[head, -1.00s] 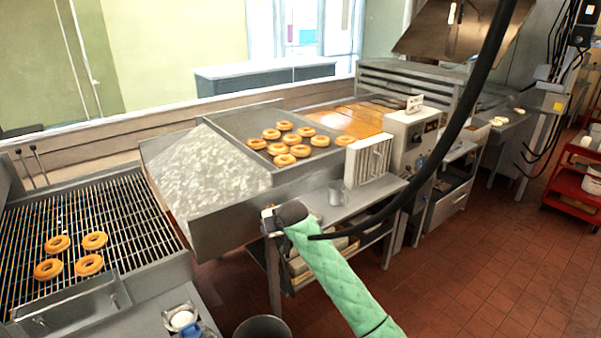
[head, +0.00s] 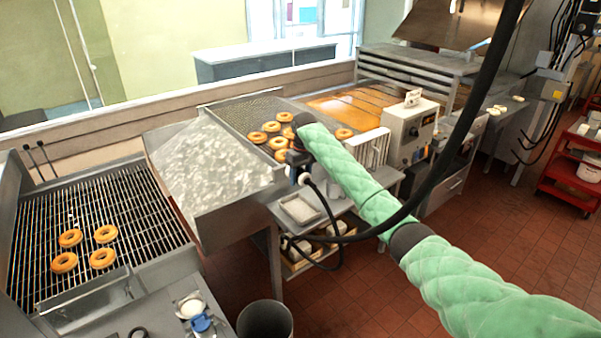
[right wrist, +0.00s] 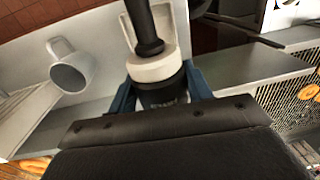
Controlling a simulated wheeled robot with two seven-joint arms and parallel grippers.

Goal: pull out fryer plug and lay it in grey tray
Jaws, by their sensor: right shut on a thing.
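My right gripper (head: 299,172) is shut on the fryer plug (head: 304,180), which has a white collar and a black body. In the right wrist view the plug (right wrist: 155,68) sits between the blue fingers, with its black cord running upward in the picture. In the head view the cord loops down and to the right. The grey tray (head: 300,208), a shallow pale one, lies on the steel side shelf just below the plug in the picture. The plug appears apart from the tray, held above it. My left gripper is not in view.
The fryer (head: 345,106) holds golden oil, with a control box (head: 410,132) beside it. Doughnuts lie on the draining screen behind my gripper. A metal mug (right wrist: 73,66) stands on the shelf. A thick black hose crosses the right side. A bin (head: 265,322) stands in front.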

